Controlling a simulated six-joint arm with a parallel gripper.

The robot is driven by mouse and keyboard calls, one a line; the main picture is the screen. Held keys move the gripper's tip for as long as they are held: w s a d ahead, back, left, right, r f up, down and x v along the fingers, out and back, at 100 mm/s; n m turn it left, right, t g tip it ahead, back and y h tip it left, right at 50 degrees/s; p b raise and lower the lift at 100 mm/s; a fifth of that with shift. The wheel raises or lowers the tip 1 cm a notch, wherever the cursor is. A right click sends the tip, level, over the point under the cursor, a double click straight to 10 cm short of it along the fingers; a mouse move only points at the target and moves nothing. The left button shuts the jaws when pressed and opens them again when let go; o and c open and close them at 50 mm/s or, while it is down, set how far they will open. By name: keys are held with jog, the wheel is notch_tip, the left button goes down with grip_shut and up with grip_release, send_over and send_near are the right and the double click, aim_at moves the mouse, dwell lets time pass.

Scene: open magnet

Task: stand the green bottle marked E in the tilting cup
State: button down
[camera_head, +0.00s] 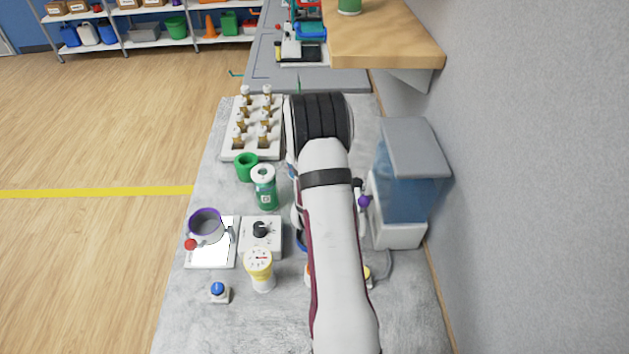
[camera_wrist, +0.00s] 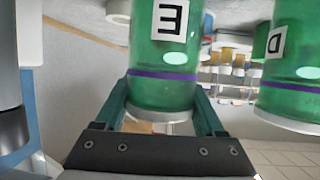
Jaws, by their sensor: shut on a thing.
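In the wrist view my gripper (camera_wrist: 161,100) is shut on the green bottle marked E (camera_wrist: 165,55), with one finger on each side near its purple band. A second green bottle marked D (camera_wrist: 292,70) is close by on the right in that view. In the head view my arm hides the gripper and the held bottle. A green bottle with a white top (camera_head: 264,190) stands left of my arm there; I cannot read its label surely. The tilting cup appears to be the grey cup with a purple rim (camera_head: 207,230), on a white base with a red knob at the left.
A green open cup (camera_head: 246,167) stands behind the visible bottle. A white dial box (camera_head: 260,237), a yellow gauge (camera_head: 259,268) and a blue button (camera_head: 218,290) are near the grey cup. A rack of small bottles (camera_head: 231,141) is farther back. A blue water tank (camera_head: 400,190) and wall bound the right.

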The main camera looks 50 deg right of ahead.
notch_tip(320, 180, up, 10)
jog(key=shift+f, duration=0.1)
jog(key=shift+w+r, duration=0.1)
jog(key=shift+r, duration=0.15)
jog(key=w+a+r+n+t+y, duration=0.25)
jog(key=a+n+y, duration=0.25)
jog(key=a, duration=0.4)
jog(key=w+a+r+n+t+y, duration=0.1)
jog(key=a+r+n+t+y, duration=0.25)
jog(key=a, duration=0.55)
jog(key=w+a+f+n+g+y, duration=0.1)
jog(key=w+a+f, duration=0.6)
jog(key=a+f, duration=0.3)
jog(key=shift+w+a+f+y, duration=0.15)
jog(key=shift+f+y, duration=0.1)
jog(key=shift+y, duration=0.1)
jog(key=shift+n, duration=0.25)
